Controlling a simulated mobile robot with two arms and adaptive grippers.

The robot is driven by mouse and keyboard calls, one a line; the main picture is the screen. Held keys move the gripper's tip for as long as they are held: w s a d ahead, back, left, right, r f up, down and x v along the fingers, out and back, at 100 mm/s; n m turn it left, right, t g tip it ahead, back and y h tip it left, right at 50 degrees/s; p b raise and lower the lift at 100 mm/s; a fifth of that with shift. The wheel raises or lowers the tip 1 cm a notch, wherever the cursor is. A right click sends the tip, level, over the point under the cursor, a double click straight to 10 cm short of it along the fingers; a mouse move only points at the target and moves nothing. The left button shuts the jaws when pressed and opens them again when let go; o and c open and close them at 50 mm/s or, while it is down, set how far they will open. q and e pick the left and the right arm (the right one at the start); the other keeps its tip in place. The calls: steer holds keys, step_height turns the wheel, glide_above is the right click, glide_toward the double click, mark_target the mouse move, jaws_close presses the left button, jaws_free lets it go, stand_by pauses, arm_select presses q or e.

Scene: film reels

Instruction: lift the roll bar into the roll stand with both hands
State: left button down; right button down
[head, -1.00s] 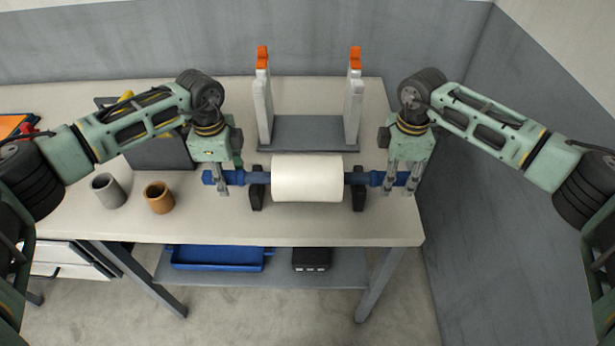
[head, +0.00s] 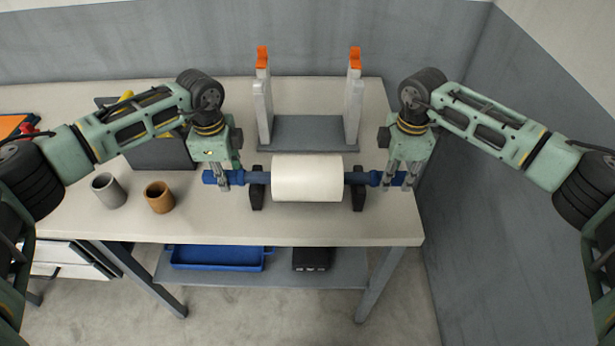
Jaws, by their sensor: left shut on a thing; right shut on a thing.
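The roll bar is a blue bar (head: 253,178) with a thick white roll (head: 307,178) at its middle. It lies level across two black supports (head: 257,197) near the front of the table. The roll stand (head: 310,132) is behind it, with a grey base and two upright posts tipped in orange. My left gripper (head: 222,182) is shut on the bar's left end. My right gripper (head: 399,182) is shut on the bar's right end. The fingers partly hide both bar ends.
A grey cup (head: 108,190) and a brown cup (head: 159,197) stand left of the bar. A dark bin (head: 160,154) with a yellow item sits behind my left arm. A wall is close on the right. A blue tray (head: 217,257) rests on the lower shelf.

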arm_select(q)
steer(key=shift+w+r, duration=0.15)
steer(key=shift+r, duration=0.05)
arm_select(e)
steer(key=shift+w+r, duration=0.15)
